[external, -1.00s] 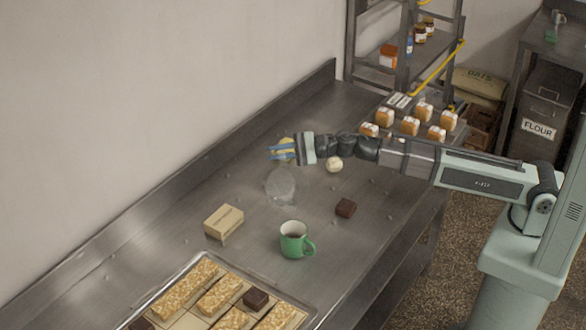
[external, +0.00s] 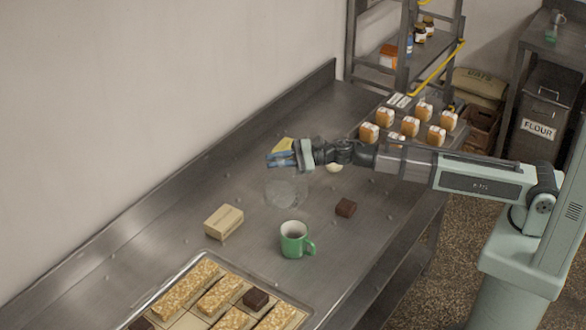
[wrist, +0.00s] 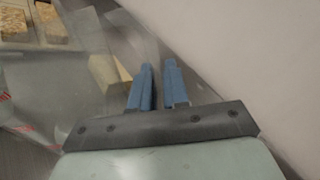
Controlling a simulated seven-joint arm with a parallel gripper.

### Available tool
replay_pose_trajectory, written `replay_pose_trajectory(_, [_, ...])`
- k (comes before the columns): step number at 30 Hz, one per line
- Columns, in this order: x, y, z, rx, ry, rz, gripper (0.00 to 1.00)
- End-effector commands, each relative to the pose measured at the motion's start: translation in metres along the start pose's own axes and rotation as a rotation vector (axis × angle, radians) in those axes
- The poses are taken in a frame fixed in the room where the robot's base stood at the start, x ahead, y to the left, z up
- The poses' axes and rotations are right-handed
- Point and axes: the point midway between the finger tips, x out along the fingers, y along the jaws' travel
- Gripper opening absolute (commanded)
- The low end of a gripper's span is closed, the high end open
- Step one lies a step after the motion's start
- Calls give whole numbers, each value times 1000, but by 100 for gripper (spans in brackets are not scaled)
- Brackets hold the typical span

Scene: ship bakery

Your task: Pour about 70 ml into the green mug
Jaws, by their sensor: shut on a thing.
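The green mug (external: 292,240) stands upright on the steel counter, its handle to the right. The jug hangs just below the fingers, apart from the mug. In the wrist view, the fingers (wrist: 157,72) are close together and the see-through jug (wrist: 75,100) spreads across the left, with faint red marks. Its liquid level and exact tilt are hard to see.
A wrapped pale block (external: 223,222) lies left of the mug, a dark brown cube (external: 346,208) to its right. A tray (external: 196,262) of bars is at the front. A yellow piece (external: 281,146) and a pale round item (external: 334,168) are near my gripper. Small loaves (external: 409,126) sit behind.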

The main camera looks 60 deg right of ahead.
Motion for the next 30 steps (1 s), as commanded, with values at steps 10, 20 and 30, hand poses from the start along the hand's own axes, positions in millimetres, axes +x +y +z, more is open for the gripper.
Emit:
replay_pose_trajectory(10, [1, -7, -39, 251, 4, 3, 0])
replay_pose_trajectory(20, [1, -4, -75, 511, 7, 6, 0])
replay_pose_trajectory(30, [0, 4, -95, 674, 9, 9, 0])
